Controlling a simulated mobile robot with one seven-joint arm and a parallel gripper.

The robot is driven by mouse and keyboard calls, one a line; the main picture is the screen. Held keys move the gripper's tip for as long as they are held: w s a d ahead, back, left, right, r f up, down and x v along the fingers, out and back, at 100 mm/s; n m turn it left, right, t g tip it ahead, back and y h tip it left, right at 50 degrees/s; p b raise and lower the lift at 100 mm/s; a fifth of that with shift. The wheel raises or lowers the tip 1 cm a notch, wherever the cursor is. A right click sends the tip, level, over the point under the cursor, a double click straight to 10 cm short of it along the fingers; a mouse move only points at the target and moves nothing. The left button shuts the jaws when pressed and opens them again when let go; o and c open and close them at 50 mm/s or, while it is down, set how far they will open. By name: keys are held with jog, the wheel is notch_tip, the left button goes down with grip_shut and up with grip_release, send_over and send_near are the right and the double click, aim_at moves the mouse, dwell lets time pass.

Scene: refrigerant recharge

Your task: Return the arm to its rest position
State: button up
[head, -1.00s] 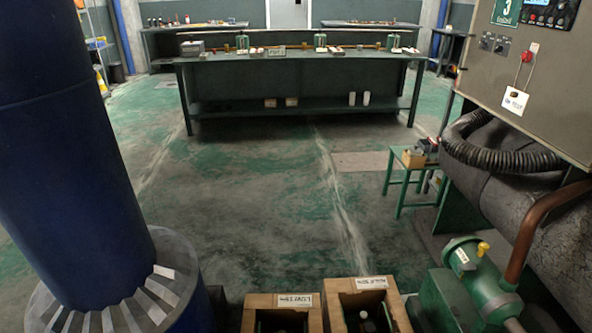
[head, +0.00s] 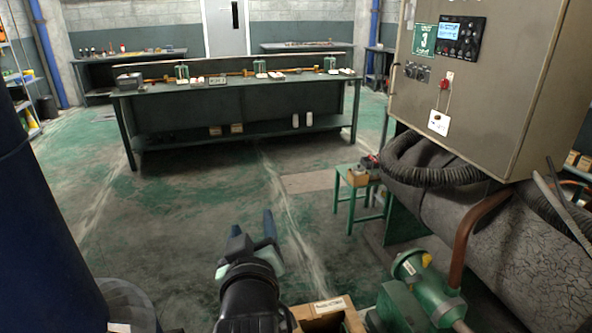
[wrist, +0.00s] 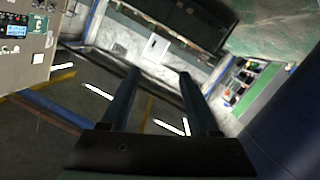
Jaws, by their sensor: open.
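My gripper (head: 254,240) shows at the lower middle of the head view, at the end of my dark arm, above the green-stained floor. Its two blue-grey fingers are apart. In the wrist view the fingers of my gripper (wrist: 156,95) stand apart with nothing between them. The wrist view is tilted, with the room at a slant. My gripper touches nothing that I can see.
A control cabinet (head: 480,100) and a dark pipe (head: 440,200) stand at right, with a green pump (head: 425,290) below. A wooden crate (head: 325,310) is at the bottom. A small green stand (head: 350,195) and a long workbench (head: 200,105) are farther off. The middle floor is clear.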

jog(key=s+d+r+m+t+p, duration=0.1)
jog(key=s+d+r+m+t, duration=0.2)
jog(key=r, duration=1)
jog(key=s+d+r+t+p, duration=0.15)
jog(key=s+r+t, duration=0.25)
jog(key=r, duration=0.9)
jog(key=s+d+r+m+t+h+p, duration=0.1)
jog(key=s+d+r+m+t+h, duration=0.1)
jog(key=s+r, duration=0.9)
notch_tip(320, 180, up, 3)
jog(key=m+t, duration=0.1)
jog(key=t, duration=0.1)
jog(key=shift+s+d+t, duration=0.3)
jog(key=shift+s, duration=0.1)
jog(key=shift+c, duration=0.8)
jog(key=shift+d, duration=0.15)
jog(key=shift+c, duration=0.2)
